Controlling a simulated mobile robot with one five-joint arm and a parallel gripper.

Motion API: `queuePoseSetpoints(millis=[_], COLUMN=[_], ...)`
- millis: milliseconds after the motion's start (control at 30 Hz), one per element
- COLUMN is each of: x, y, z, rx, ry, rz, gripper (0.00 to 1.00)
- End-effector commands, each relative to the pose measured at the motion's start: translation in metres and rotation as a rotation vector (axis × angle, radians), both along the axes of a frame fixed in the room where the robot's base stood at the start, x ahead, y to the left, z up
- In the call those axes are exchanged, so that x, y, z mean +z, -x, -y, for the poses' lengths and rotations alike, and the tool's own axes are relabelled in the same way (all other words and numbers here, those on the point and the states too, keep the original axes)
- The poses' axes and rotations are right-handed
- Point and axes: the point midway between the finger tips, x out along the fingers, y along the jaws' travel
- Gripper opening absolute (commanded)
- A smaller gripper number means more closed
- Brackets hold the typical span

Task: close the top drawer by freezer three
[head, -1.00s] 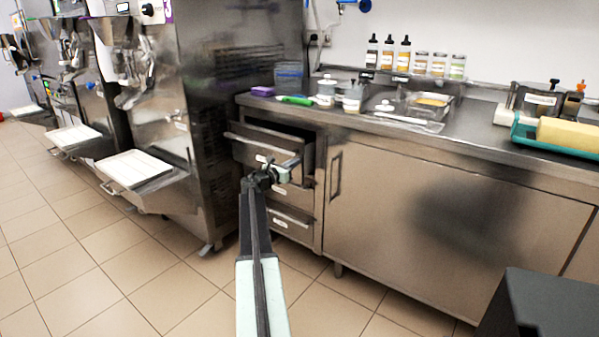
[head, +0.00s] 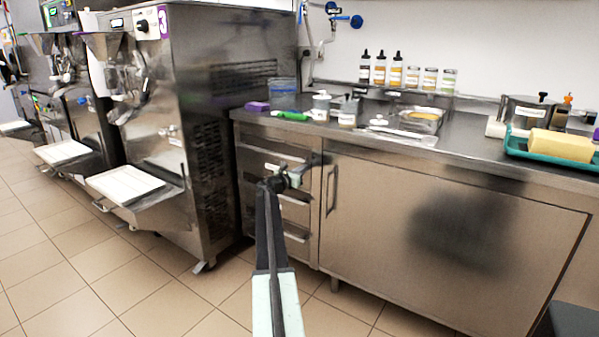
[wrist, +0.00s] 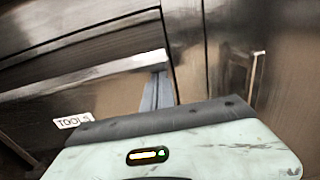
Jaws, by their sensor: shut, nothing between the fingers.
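The top drawer (head: 262,142) is in the steel counter unit just right of freezer three (head: 165,100). Its front looks flush or almost flush with the cabinet, and no inside shows in the head view. My gripper (head: 300,173) is shut and empty, in front of the drawer stack near the top drawer's lower right part. I cannot tell whether it touches the front. In the wrist view a drawer front with a long bar handle (wrist: 90,75) and a TOOLS label (wrist: 73,121) shows close by. My gripper's housing covers the lower part of that view.
More drawers (head: 295,215) sit below. A cabinet door with a vertical handle (head: 330,190) stands to the right. The counter top holds a green-handled tool (head: 293,116), jars and bottles, and a teal tray (head: 518,143). Freezer three's white-topped shelf (head: 125,184) juts out at left. Tiled floor in front is clear.

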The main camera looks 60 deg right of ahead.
Motion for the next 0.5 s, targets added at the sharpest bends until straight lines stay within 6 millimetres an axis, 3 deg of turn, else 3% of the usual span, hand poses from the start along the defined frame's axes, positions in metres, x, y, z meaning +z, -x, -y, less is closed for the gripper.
queuePoseSetpoints(millis=[33, 100, 267, 500], x=[0.004, 0.004, 0.004, 0.003], y=[0.002, 0.001, 0.001, -0.007], z=[0.009, 0.010, 0.001, -0.064], rx=[0.005, 0.005, 0.004, 0.005], ry=[0.007, 0.007, 0.007, 0.005], rz=[-0.009, -0.009, -0.008, -0.004], gripper=[0.00, 0.00, 0.00, 0.00])
